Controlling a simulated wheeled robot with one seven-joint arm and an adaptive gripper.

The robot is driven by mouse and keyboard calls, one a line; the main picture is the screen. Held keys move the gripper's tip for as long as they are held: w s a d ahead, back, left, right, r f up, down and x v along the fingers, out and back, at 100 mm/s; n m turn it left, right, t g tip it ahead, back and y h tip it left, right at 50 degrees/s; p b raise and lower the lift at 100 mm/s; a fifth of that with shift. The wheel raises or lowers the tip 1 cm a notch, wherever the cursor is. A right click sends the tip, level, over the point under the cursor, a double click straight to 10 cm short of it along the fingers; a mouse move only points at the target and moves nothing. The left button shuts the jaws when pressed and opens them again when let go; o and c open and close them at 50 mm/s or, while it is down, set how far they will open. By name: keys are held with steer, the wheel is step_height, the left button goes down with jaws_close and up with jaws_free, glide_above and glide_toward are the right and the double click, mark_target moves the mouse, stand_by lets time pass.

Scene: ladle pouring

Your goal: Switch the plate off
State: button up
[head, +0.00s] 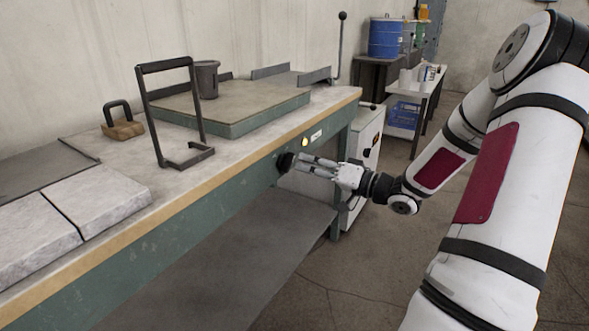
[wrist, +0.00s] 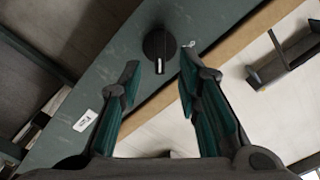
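A dark round knob (head: 285,161) sits on the green front face of the workbench; in the wrist view the knob (wrist: 159,44) shows a pale pointer line. A small yellow light (head: 304,142) glows beside it, near a white label (head: 316,135). A raised plate with green sides (head: 222,130) lies on the bench top. My gripper (head: 303,161) points at the knob. In the wrist view my gripper (wrist: 160,68) is open and empty, with its fingertips apart on either side of the knob. I cannot tell whether they touch it.
A metal frame (head: 172,112), a weight with a handle (head: 122,122) and stone slabs (head: 65,220) are on the bench. A lower shelf (head: 215,265) lies beneath. A white cabinet (head: 365,145) stands to the right.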

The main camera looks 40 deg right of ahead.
mark_target(292, 162)
steer(key=shift+b+x, duration=0.65)
steer(key=shift+x, duration=1.65)
jaws_close()
